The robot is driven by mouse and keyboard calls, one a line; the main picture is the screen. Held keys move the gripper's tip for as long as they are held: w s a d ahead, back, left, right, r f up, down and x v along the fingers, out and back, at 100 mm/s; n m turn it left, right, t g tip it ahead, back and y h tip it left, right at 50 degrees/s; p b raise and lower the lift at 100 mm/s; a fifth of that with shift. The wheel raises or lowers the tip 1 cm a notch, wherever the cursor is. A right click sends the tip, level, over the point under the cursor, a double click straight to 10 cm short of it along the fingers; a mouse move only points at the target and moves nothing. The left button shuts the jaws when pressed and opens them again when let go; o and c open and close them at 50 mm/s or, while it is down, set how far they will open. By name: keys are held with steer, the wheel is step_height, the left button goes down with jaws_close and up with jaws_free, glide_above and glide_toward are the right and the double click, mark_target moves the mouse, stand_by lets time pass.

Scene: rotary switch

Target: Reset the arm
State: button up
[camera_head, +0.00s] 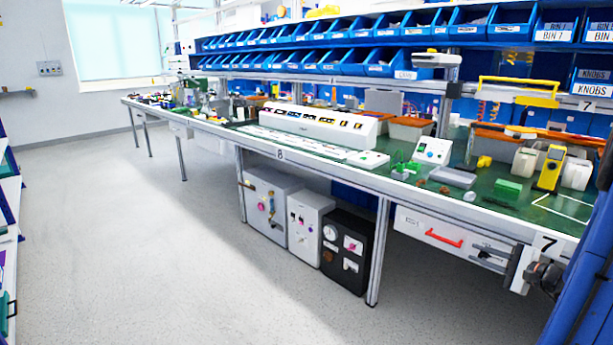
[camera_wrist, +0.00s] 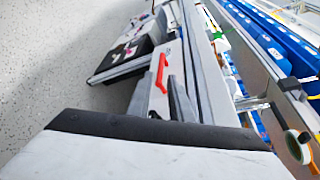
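My gripper (camera_head: 517,268) is at the lower right of the head view, grey and white, close to the front edge of the workbench (camera_head: 380,190) by the label 7. I cannot make out a gap between the fingers. I see nothing held. A white drawer front (camera_head: 428,231) with a red handle (camera_head: 443,238) is just left of the gripper; the red handle also shows in the wrist view (camera_wrist: 160,73).
Under the bench stand a grey box (camera_head: 263,204), a white box (camera_head: 306,228) and a black box (camera_head: 345,255) with dials and switches. A yellow meter (camera_head: 551,168) and a green block (camera_head: 508,191) sit on the benchtop. Blue bins (camera_head: 370,62) line the shelves. The floor at left is clear.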

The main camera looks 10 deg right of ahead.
steer(key=s+a+r+n+g+y, duration=0.1)
steer(key=s+a+r+n+g, duration=0.15)
steer(key=a, duration=0.65)
steer(key=s+a+r+n+g+y, duration=0.1)
steer(key=s+a+n+g, duration=0.25)
steer(key=a, duration=0.65)
steer(key=s+a+r+n+g+y, duration=0.1)
steer(key=s+a+n+g, duration=0.2)
steer(key=a, duration=0.6)
steer(key=s+a+n+g+h, duration=0.2)
steer(key=s+a+n+h, duration=0.1)
steer(key=s+a+n, duration=0.5)
steer(key=s+d+r+n+t+h, duration=0.1)
steer(key=s+h, duration=0.4)
steer(key=s, duration=0.5)
step_height(320, 180, up, 2)
steer(key=shift+d+r+n+h, duration=0.15)
steer(key=shift+d+n+h, duration=0.15)
steer(key=shift+d+n, duration=0.55)
steer(key=shift+s+a+n, duration=0.1)
steer(key=shift+a+n, duration=0.1)
steer(key=shift+n, duration=0.05)
